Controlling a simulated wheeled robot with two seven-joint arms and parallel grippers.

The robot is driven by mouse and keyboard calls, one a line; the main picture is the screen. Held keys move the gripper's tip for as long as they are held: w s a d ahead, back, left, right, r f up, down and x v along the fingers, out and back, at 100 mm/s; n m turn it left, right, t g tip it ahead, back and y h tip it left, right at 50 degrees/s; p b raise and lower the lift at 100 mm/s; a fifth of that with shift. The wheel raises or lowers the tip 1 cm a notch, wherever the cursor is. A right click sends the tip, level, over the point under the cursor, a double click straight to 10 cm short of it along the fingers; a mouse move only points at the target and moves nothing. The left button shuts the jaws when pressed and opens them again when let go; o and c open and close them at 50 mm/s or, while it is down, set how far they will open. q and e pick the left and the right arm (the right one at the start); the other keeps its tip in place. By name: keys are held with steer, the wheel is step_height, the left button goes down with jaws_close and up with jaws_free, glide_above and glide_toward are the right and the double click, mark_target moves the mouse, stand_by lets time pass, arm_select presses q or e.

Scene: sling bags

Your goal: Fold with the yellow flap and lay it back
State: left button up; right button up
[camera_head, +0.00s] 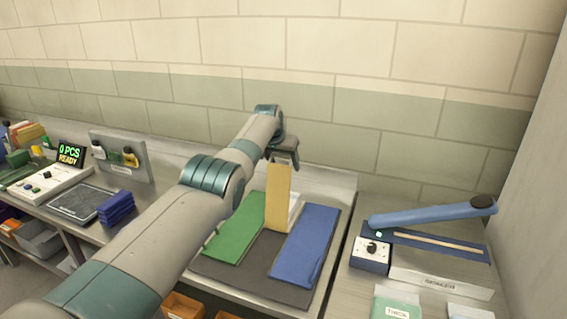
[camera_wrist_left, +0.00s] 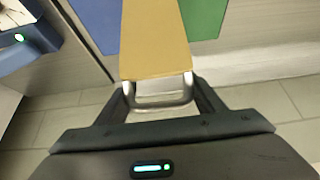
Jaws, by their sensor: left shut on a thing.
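The yellow flap (camera_head: 278,198) stands raised, nearly upright, between a green panel (camera_head: 235,235) and a blue panel (camera_head: 306,243) that lie flat on a dark mat (camera_head: 255,283). My left gripper (camera_head: 285,158) is at the flap's top end. In the left wrist view, the yellow flap (camera_wrist_left: 152,40) ends in a metal loop handle, and my left gripper (camera_wrist_left: 160,96) is shut on it. A white thing (camera_head: 295,208) shows partly behind the flap; the flap hides the rest. My right gripper is not in view.
A sealer with a raised blue arm (camera_head: 430,213) stands on the right counter. A tiled wall rises close behind the table. My left arm hides part of the table's left side.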

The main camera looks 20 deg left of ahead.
arm_select(q)
steer(key=shift+s+f, duration=0.3)
steer(key=shift+f, duration=0.5)
steer(key=o, duration=1.2)
steer(key=shift+c, duration=0.2)
steer(key=shift+o, duration=0.3)
steer(key=shift+w, duration=0.4)
steer(key=b+v, duration=0.4)
steer(key=v, duration=1.3)
steer(key=shift+r, duration=0.2)
steer(key=shift+w, duration=0.1)
